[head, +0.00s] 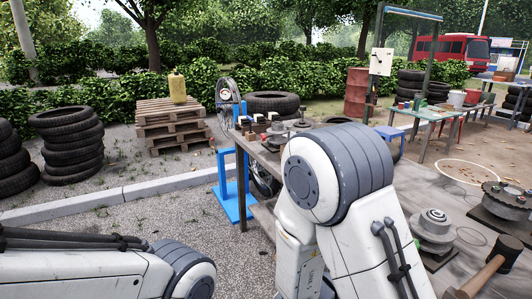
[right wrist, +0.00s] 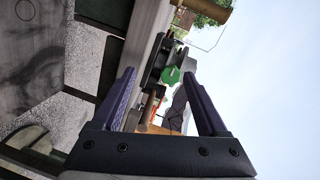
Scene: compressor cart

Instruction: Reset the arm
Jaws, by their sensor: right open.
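My right gripper (right wrist: 158,75) shows in the right wrist view with its two dark purple fingers spread apart. It is open, and nothing sits between the fingers. The wrist view is tilted, with sky on the right and a grey surface at the left. In the head view my right arm (head: 340,175) is bent, its big white and grey joint rising in front of the workbench (head: 262,158). The right gripper itself is hidden there. My left arm (head: 90,272) lies low across the bottom left, and its gripper is out of the frame.
A hammer (head: 488,268) and round metal parts (head: 433,228) lie on the bench to the right of my arm. A blue stand (head: 233,190) is by the bench's left end. Tyre stacks (head: 70,147) and pallets (head: 172,127) stand farther back. Gravel at the left is open.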

